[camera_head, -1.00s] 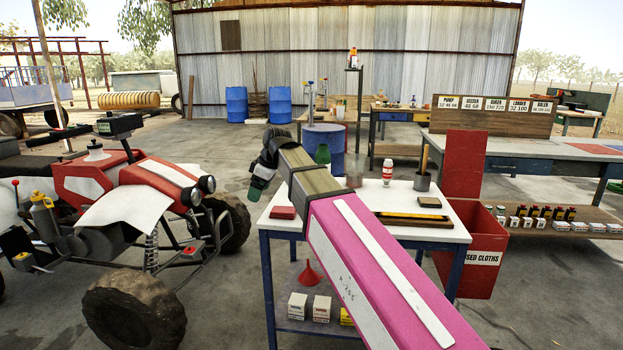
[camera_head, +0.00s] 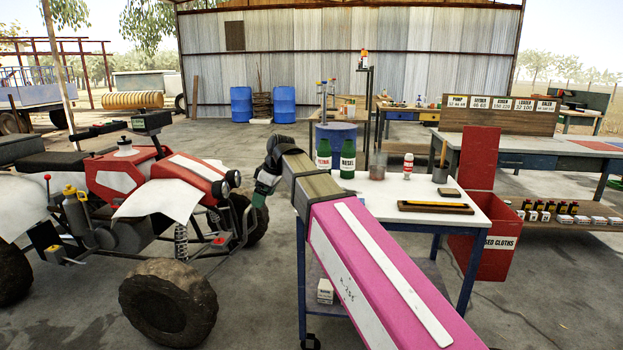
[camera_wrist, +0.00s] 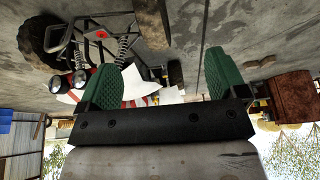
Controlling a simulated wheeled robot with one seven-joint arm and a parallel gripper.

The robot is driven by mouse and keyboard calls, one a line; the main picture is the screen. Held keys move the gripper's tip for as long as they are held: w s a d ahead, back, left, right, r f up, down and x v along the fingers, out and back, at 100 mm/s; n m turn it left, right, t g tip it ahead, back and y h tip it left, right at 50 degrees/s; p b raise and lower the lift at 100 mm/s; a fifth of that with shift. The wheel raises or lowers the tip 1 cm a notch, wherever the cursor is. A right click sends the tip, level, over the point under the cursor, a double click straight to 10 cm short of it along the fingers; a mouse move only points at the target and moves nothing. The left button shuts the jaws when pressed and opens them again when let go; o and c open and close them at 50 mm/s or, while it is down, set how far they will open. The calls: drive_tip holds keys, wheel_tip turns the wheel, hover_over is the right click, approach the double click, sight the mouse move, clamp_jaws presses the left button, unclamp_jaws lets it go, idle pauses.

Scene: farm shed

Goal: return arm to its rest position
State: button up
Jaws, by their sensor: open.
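My pink arm (camera_head: 375,270) reaches from the lower right toward the middle of the head view. Its wrist bends down at the far end, left of the white-topped cart. My gripper (camera_head: 257,198) shows there only in part, as a green finger beside the quad bike. In the wrist view, my gripper (camera_wrist: 163,85) has two green pads wide apart with nothing between them. The wrist picture shows the scene upside down, with the quad bike (camera_wrist: 75,65) beyond the left pad.
The red and white quad bike (camera_head: 180,175) stands close on the left. The white-topped cart (camera_head: 385,195) bears two green bottles (camera_head: 347,158), a white and red bottle (camera_head: 408,165) and a tray (camera_head: 435,207). Concrete floor (camera_head: 245,290) lies open between bike and cart.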

drive_tip(key=s+d+f+m+h, duration=0.25)
drive_tip(key=d+f+m, duration=0.55)
drive_tip(key=d+f, duration=1.2)
drive_tip(key=s+d+f+m+h, duration=0.2)
drive_tip(key=s+d+f+m, duration=0.5)
drive_tip(key=d+f, duration=0.7)
drive_tip(key=s, duration=0.2)
drive_tip(key=shift+s+f+m+g, duration=0.3)
drive_tip(key=shift+f+g, duration=0.1)
drive_tip(key=shift+d, duration=0.1)
